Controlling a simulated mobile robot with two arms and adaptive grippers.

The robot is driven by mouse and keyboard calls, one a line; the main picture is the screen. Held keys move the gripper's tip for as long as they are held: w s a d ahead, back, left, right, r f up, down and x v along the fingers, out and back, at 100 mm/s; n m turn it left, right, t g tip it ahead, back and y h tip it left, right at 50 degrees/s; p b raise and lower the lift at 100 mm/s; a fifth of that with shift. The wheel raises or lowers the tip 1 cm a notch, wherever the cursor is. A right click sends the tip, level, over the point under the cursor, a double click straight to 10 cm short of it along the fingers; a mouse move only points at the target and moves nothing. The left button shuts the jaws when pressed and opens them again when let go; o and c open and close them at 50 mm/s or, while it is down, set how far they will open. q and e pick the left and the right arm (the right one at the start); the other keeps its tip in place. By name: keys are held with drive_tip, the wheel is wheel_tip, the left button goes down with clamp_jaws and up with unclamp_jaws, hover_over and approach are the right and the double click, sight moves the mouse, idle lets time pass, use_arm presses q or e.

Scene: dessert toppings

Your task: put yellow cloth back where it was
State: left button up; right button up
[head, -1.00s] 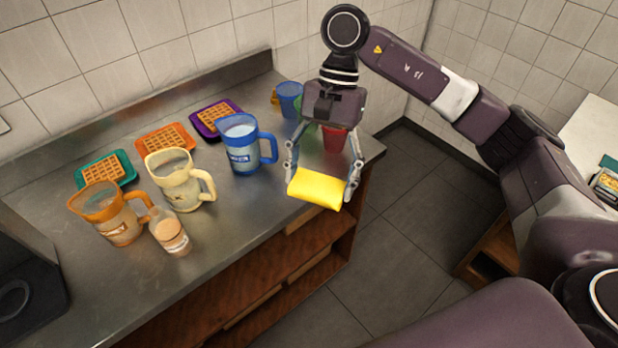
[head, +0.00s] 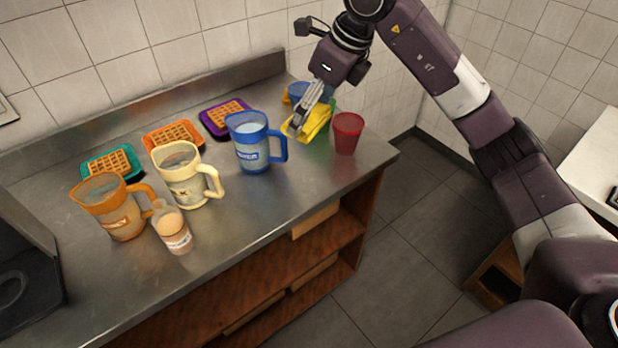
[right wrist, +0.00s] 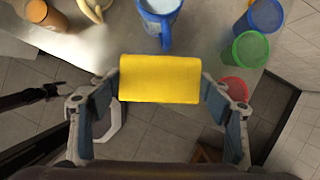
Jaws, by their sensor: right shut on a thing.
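The yellow cloth (head: 312,124) is in my right gripper (head: 301,122), near the back right of the counter, between the blue pitcher (head: 252,143) and the red cup (head: 347,133). In the right wrist view the cloth (right wrist: 160,79) spans between the two fingers of the right gripper (right wrist: 160,88), which are shut on its sides. The cloth partly hides the green cup behind it in the head view; the green cup (right wrist: 249,50) shows clearly in the right wrist view.
A cream pitcher (head: 181,178), an orange pitcher (head: 113,212) and a small bottle (head: 172,232) stand at the left. Waffles lie on teal (head: 86,163), orange (head: 149,139) and purple (head: 207,117) plates along the back. The counter's front right is clear.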

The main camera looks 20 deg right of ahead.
drive_tip(key=p, duration=0.2)
hover_over(306, 182)
drive_tip(key=s, duration=0.1)
drive_tip(key=f, duration=0.9)
drive_tip(key=d+f, duration=0.1)
drive_tip(key=f, duration=0.3)
drive_tip(key=shift+f, duration=0.35)
wheel_tip(306, 182, down, 4)
drive_tip(key=shift+f+p, duration=0.1)
drive_tip(key=shift+p, duration=0.5)
drive_tip(key=shift+f, duration=0.2)
drive_tip(key=o, duration=1.1)
drive_tip(key=shift+r, duration=0.1)
drive_tip(key=shift+r, duration=0.15)
